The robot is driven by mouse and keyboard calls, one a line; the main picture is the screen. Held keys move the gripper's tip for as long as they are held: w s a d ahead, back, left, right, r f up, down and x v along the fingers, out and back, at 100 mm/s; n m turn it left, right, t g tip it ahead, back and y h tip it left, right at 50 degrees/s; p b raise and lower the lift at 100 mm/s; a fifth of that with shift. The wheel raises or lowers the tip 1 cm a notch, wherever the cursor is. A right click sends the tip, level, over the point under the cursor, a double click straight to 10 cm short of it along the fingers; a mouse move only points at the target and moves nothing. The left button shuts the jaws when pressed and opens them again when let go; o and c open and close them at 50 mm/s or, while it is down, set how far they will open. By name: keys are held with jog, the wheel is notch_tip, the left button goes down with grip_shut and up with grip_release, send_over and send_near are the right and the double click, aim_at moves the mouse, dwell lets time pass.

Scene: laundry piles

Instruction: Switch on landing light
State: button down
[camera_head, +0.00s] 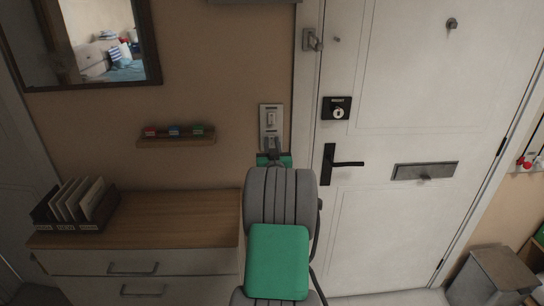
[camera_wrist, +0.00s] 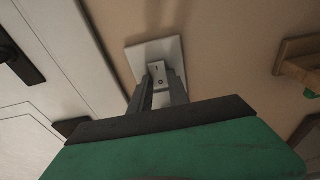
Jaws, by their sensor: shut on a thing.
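A pale switch plate (camera_head: 263,112) is fixed on the wall between the wooden shelf and the door frame. A rocker shows on its upper part in the head view. My gripper (camera_head: 271,143) is at the lower part of the plate and hides what lies behind it. In the wrist view, the plate (camera_wrist: 137,58) surrounds a small rocker (camera_wrist: 158,75) with a line and a circle marked on it. My gripper (camera_wrist: 160,77) has its two fingers shut on the sides of this rocker. Which way the rocker is tilted, I cannot tell.
The white door (camera_head: 420,90) with a black handle (camera_head: 347,164) is close on the right. A small wooden shelf (camera_head: 176,142) projects from the wall on the left. A drawer cabinet (camera_head: 150,212) with a file holder (camera_head: 75,204) stands below it.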

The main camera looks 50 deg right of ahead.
jog(key=f+h+b, duration=0.1)
jog(key=b, duration=0.3)
jog(key=shift+t, duration=0.4)
jog(key=shift+r+b, duration=0.35)
jog(key=shift+b, duration=0.1)
jog(key=c, duration=1.2)
grip_release()
jog(key=shift+c, duration=0.2)
jog(key=b+v, duration=0.2)
jog(key=v, duration=0.5)
jog(key=shift+s+a+f, duration=0.2)
jog(key=shift+s+a, duration=0.05)
jog(key=shift+a, duration=0.05)
